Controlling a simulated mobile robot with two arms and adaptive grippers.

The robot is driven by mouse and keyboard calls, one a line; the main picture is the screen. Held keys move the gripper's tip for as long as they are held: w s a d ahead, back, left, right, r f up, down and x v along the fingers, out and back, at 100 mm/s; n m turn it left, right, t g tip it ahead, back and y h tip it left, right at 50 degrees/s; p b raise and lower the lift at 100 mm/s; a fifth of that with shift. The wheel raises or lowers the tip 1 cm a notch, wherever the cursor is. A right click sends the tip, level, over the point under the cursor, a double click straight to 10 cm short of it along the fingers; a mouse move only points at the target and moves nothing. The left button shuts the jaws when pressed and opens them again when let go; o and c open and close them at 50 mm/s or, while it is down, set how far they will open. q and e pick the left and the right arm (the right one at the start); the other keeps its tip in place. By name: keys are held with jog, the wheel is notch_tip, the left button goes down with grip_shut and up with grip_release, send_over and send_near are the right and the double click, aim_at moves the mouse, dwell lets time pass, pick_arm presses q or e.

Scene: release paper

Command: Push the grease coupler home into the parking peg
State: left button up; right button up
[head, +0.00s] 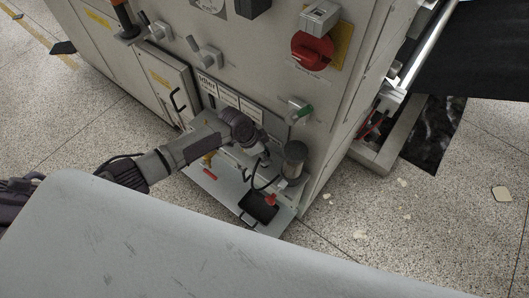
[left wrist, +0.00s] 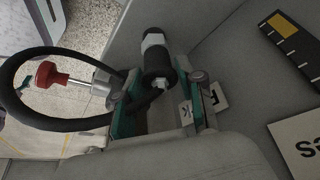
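In the left wrist view, the grease coupler (left wrist: 155,62) is a stubby dark cylinder with a pale metal band. It sits between the teal-padded fingertips of my left gripper (left wrist: 158,92), which appear closed on its dark collar. A black hose (left wrist: 62,124) loops out to the left from beside it. In the head view, my left gripper (head: 257,160) is low at the machine front, and the coupler is too small and covered to make out there. I cannot tell the parking peg apart from the coupler's parts. My right gripper is in neither view.
A glass-like reservoir (head: 294,162) stands just right of my gripper. A red knob (head: 271,199) and a black tray (head: 262,209) are below it. The machine panel (head: 250,62) carries switches and handles. A grey surface (head: 150,240) fills the foreground.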

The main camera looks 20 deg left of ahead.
pick_arm(q)
jog(key=o, duration=0.4)
jog(key=shift+c, duration=0.2)
jog(key=v, duration=1.2)
jog(key=shift+d+r, duration=0.1)
